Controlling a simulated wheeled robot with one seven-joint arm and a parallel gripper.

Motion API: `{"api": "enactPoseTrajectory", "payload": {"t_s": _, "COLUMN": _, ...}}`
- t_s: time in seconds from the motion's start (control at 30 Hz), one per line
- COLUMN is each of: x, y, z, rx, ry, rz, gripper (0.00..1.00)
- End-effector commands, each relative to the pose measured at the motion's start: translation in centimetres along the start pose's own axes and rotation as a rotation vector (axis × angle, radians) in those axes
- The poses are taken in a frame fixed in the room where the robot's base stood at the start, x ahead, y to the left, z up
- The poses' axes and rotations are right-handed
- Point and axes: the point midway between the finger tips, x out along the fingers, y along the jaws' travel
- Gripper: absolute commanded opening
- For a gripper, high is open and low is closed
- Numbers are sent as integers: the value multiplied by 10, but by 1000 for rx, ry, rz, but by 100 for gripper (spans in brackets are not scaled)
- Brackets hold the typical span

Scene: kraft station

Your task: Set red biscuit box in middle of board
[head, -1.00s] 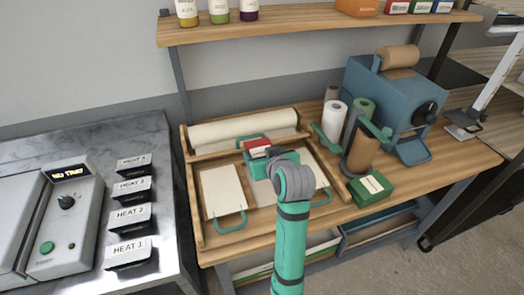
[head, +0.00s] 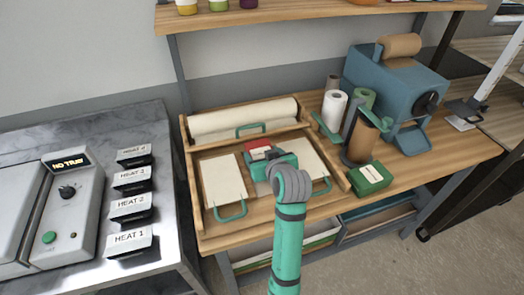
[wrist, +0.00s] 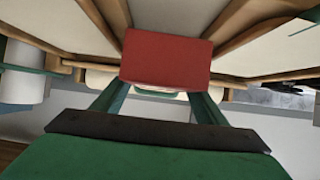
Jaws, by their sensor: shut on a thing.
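The red biscuit box (head: 259,147), with a pale label on its side, is held in my gripper (head: 262,158) over the middle of the wooden board (head: 200,232). In the wrist view the red box (wrist: 165,60) sits between the two teal fingers, which are shut on it. My gripper and arm hide the front middle of the board in the head view. I cannot tell whether the box touches the board or hangs just above it.
The board has pale sheets at left (head: 222,180) and right, and a paper roll (head: 245,116) at the back. A green box (head: 370,178), upright rolls and a blue machine (head: 395,88) stand to the right. A shelf runs above.

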Motion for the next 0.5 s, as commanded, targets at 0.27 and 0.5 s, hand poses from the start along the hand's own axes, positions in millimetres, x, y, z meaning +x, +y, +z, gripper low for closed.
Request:
{"api": "enactPoseTrajectory", "payload": {"t_s": 0.27, "x": 7, "y": 0, "z": 13, "rx": 0, "ry": 0, "rz": -1, "gripper": 38}}
{"api": "enactPoseTrajectory", "payload": {"t_s": 0.5, "x": 12, "y": 0, "z": 21, "rx": 0, "ry": 0, "rz": -1, "gripper": 38}}
